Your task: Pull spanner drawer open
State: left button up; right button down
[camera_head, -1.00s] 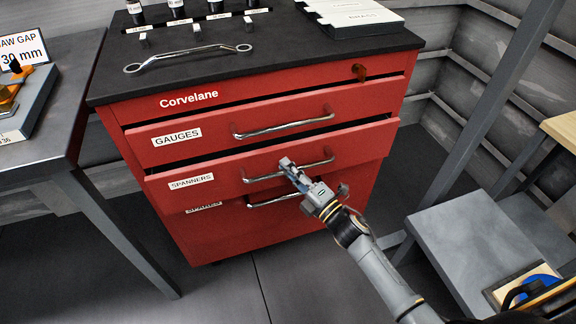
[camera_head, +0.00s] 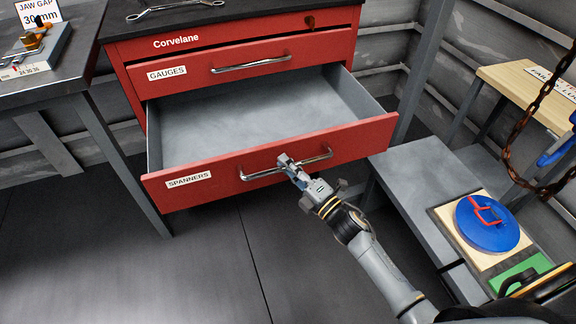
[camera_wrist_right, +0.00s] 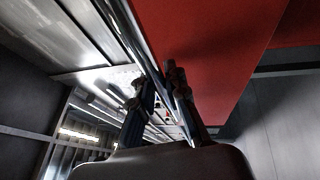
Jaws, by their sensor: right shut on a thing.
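The red spanner drawer (camera_head: 215,175), labelled SPANNERS, stands pulled well out of the red cabinet in the head view. Its grey inside (camera_head: 258,115) shows bare where visible; the part close behind the front panel is hidden. My right gripper (camera_head: 287,162) is shut on the drawer's chrome bar handle (camera_head: 318,158), near its middle. In the right wrist view, the two dark fingers (camera_wrist_right: 160,95) close around the bar in front of the red drawer front (camera_wrist_right: 205,50). My left gripper is not in view.
The gauges drawer (camera_head: 205,72) above sticks out slightly. A spanner (camera_head: 170,10) lies on the cabinet top. A grey bench (camera_head: 420,165) with a blue round lid (camera_head: 490,222) stands at right, a grey table (camera_head: 70,75) at left. Floor in front is clear.

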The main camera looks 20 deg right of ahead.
jog(key=shift+s, duration=0.25)
jog(key=shift+w, duration=0.1)
jog(key=c, duration=1.3)
grip_release()
jog(key=shift+c, duration=0.2)
jog(key=shift+s+d+f, duration=0.1)
jog(key=shift+s, duration=0.1)
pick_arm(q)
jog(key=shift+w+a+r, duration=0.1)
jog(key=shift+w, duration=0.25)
pick_arm(e)
jog(key=v, duration=1.1)
jog(key=shift+s, duration=0.3)
jog(key=shift+d, duration=0.15)
